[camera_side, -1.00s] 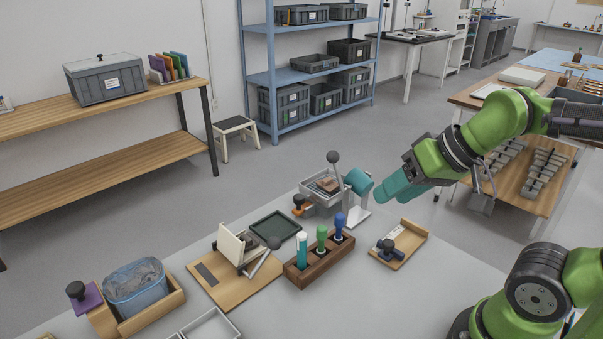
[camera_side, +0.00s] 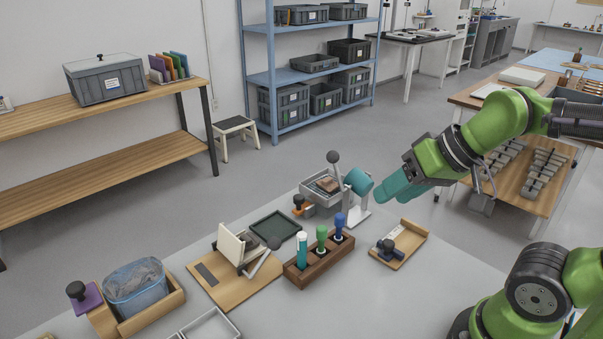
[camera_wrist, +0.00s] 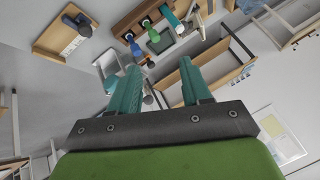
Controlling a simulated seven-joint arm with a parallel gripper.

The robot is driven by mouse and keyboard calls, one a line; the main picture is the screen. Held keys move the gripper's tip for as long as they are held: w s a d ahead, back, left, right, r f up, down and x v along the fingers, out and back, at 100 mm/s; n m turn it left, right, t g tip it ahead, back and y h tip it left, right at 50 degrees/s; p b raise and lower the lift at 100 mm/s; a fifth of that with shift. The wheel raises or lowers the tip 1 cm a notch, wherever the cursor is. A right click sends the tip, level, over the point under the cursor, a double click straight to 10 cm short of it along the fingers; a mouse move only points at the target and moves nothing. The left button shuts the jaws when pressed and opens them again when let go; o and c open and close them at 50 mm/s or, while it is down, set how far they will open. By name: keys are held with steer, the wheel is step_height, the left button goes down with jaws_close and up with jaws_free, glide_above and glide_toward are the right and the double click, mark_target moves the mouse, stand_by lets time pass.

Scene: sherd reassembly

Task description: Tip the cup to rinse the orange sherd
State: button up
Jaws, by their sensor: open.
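A teal cup (camera_side: 358,182) sits tilted on a white stand (camera_side: 358,213) at the far side of the table, in the side view. A lever with a grey ball knob (camera_side: 333,157) rises beside it. An orange piece with a dark knob (camera_side: 301,205), which looks like the orange sherd, is at the near left corner of a grey basin (camera_side: 318,203). My gripper (camera_side: 382,193) has teal fingers and is just right of the cup; whether it touches the cup is unclear. In the wrist view my gripper (camera_wrist: 160,68) has its fingers apart with nothing held.
A wooden rack (camera_side: 318,264) with several coloured tools stands nearer. A wooden tray (camera_side: 410,250) holds a blue knobbed piece (camera_side: 388,246). A dark tray (camera_side: 275,227), a board with a white hinged device (camera_side: 240,246) and a lined bin (camera_side: 136,286) lie left.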

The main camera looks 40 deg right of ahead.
stand_by(0.4)
steer(key=m+g+h, duration=0.2)
steer(key=m+g, duration=0.5)
steer(key=m, duration=0.7)
glide_above(334, 152)
steer(key=shift+f, duration=0.45)
steer(key=shift+w+d+f, duration=0.1)
steer(key=shift+w+f, duration=0.1)
steer(key=shift+w, duration=0.05)
steer(key=shift+f, duration=0.2)
